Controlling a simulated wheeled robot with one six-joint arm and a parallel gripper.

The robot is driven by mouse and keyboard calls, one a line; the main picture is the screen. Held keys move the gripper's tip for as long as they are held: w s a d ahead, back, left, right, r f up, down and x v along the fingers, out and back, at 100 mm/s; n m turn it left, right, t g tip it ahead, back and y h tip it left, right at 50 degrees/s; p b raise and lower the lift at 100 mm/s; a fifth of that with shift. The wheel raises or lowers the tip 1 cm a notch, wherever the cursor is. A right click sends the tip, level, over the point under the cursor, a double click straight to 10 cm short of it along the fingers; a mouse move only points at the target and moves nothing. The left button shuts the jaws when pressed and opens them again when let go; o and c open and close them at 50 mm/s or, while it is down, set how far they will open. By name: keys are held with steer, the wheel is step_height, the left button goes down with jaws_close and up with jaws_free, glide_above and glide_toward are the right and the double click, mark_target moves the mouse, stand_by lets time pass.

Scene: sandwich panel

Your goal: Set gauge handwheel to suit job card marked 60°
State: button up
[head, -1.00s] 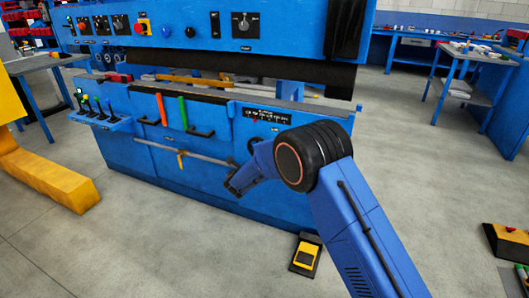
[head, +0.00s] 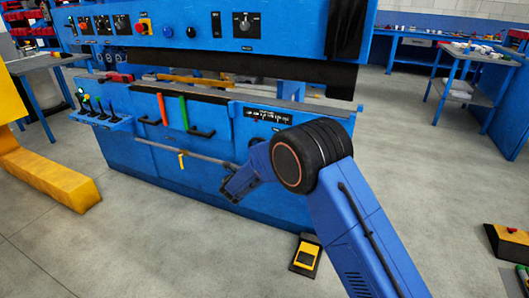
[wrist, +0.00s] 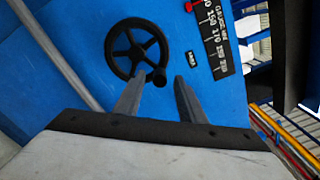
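The black spoked handwheel (wrist: 116,48) is on the blue machine front in the wrist view. Its round crank knob (wrist: 160,79) is at the lower right of the rim. My gripper (wrist: 166,78) is open, and the knob appears between its fingertips, nearer the left one. I cannot tell whether they touch. The black gauge scale (wrist: 217,42) with white numbers is right of the wheel, with a red pointer (wrist: 190,6) at its edge. The gauge (head: 268,115) also shows in the head view, where my arm mostly hides the wheel. I cannot make out a job card marked 60°.
A grey horizontal bar (head: 205,157) runs along the machine front, left of my gripper. Orange (head: 162,109) and green (head: 184,113) upright strips are above it. A yellow foot pedal (head: 305,256) is on the floor below my arm.

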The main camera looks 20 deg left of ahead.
steer(key=s+a, duration=0.1)
steer(key=s, duration=1.3)
